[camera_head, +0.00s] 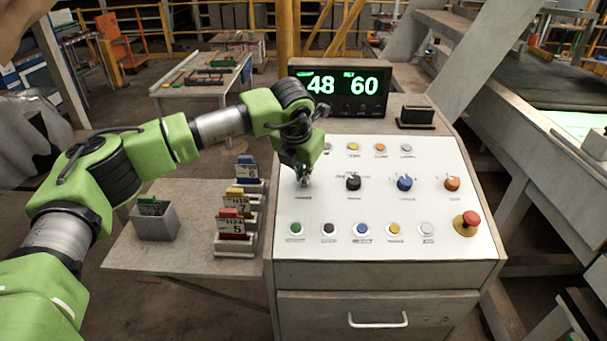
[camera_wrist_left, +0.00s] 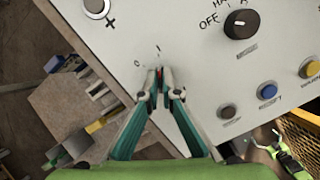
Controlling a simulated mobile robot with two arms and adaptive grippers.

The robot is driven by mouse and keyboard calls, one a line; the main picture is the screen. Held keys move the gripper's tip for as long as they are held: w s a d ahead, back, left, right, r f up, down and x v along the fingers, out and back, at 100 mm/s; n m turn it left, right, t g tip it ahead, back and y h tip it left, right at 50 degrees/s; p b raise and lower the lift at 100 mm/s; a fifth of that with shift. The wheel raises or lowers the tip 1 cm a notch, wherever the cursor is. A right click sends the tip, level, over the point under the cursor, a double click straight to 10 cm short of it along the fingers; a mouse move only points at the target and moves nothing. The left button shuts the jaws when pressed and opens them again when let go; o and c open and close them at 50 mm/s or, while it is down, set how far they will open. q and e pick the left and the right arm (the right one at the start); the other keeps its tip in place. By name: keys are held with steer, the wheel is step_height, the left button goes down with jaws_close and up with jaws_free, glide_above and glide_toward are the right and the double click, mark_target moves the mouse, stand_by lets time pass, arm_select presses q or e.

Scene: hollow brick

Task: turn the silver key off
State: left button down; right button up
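My left gripper (camera_head: 303,181) reaches down to the left end of the knob row on the white sloped panel (camera_head: 330,212). In the left wrist view its fingertips (camera_wrist_left: 161,74) are nearly together, pinching a small part at the panel, with a bit of red between them. This is where the silver key sits; the fingers hide most of it, so its angle cannot be read. The marks 0 and 1 show on the panel just beyond the fingertips. A green and grey part, likely my right gripper (camera_wrist_left: 276,150), shows small at the lower right of the wrist view.
Black (camera_head: 353,183), blue (camera_head: 404,183) and orange (camera_head: 452,184) knobs lie to the right. Push buttons line the rows above and below. A red emergency button (camera_head: 467,222) stands at the right edge. A display (camera_head: 342,88) reads 48 and 60. A side shelf (camera_head: 185,255) holds tags and a grey bin.

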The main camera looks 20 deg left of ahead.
arm_select(q)
steer(key=shift+f+n+b, duration=0.15)
steer(key=shift+n+b, duration=0.15)
steer(key=shift+b, duration=0.3)
steer(key=n+y+b, duration=0.1)
steer(key=n+b, duration=0.6)
steer(key=b, duration=0.3)
steer(key=shift+d+f, duration=0.1)
steer(key=n+b, duration=0.2)
steer(key=n, duration=0.1)
steer(key=shift+y+b, duration=0.3)
steer(key=shift+b, duration=0.1)
steer(key=shift+r+n+g+b, duration=0.3)
steer(key=shift+n+b, duration=0.15)
steer(key=shift+n, duration=0.35)
steer(key=c, duration=2.3)
jaws_free()
